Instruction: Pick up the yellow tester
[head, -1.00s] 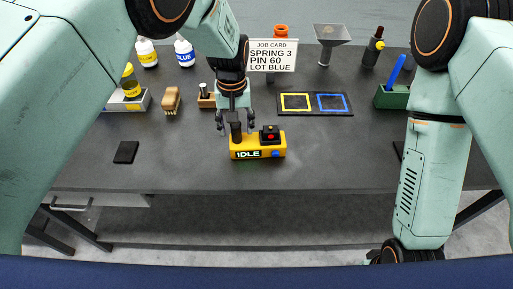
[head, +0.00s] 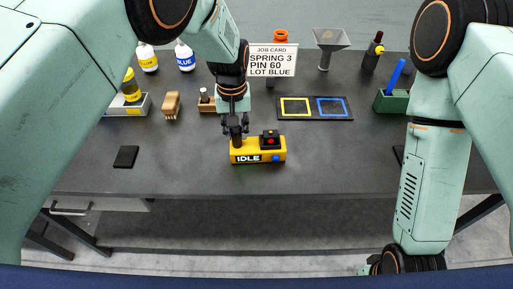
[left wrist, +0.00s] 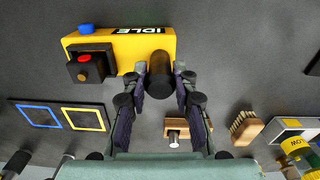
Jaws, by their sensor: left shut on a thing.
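The yellow tester (head: 270,143) stands on the dark bench in front of the job card, in the head view. It has a lit "IDLE" display, a blue button, a black block with a red button, and a black upright grip at its left end. My left gripper (head: 236,132) is shut on that black grip from above. In the left wrist view its two fingers (left wrist: 160,83) close around the grip, and the tester's yellow body (left wrist: 145,45) lies beyond. The tester appears to rest on the bench. My right gripper is out of view.
Behind stand the job card (head: 272,60), a small wooden holder (head: 207,103) and a brush (head: 172,105). A two-square mat (head: 315,117) lies back right, a green bin (head: 393,102) farther right. A dark pad (head: 126,157) lies left.

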